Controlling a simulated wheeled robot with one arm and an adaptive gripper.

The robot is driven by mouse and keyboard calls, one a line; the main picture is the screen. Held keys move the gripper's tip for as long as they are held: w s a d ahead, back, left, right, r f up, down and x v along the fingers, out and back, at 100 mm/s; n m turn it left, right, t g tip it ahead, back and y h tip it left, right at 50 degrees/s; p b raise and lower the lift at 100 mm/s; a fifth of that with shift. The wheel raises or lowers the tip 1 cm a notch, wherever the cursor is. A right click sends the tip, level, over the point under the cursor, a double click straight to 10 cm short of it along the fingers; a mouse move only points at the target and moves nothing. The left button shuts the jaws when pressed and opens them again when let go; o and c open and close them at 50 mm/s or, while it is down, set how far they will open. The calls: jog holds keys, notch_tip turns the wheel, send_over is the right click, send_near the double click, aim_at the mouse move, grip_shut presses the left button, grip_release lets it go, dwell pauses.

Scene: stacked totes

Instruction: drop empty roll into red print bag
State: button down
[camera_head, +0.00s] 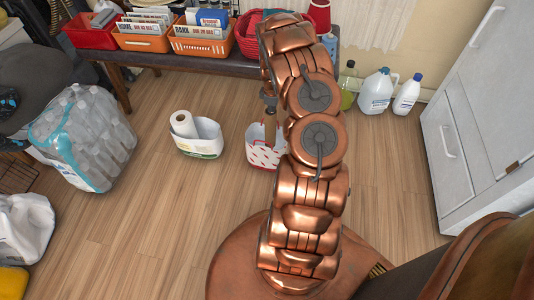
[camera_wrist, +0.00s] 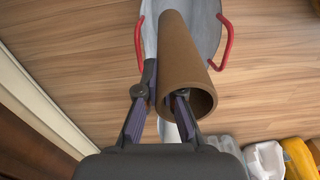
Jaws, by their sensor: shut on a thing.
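The empty roll (camera_wrist: 184,62) is a plain brown cardboard tube in the wrist view. My gripper (camera_wrist: 163,98) is shut on the wall of its near end, with one finger inside the tube and one outside. The red print bag (camera_head: 257,157) stands on the floor in the head view, white with red print, partly hidden by my arm. In the wrist view, a pale bag with red handles (camera_wrist: 226,42) lies beyond the tube, which hides much of its opening. In the head view, my arm hides most of my gripper.
A white bag with green print (camera_head: 199,148) holding a white paper roll (camera_head: 184,124) stands left of the red print bag. A bench (camera_head: 190,62) with baskets is behind. Jugs (camera_head: 378,92) stand by the wall. Wrapped bottles (camera_head: 82,137) are at left. Floor between is clear.

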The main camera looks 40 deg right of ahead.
notch_tip(320, 180, down, 4)
jog(key=shift+r+b, duration=0.2)
jog(key=shift+b, duration=0.65)
jog(key=c, duration=1.2)
grip_release()
jog(key=shift+c, duration=0.2)
notch_tip(320, 180, up, 11)
jog(key=shift+r, duration=0.55)
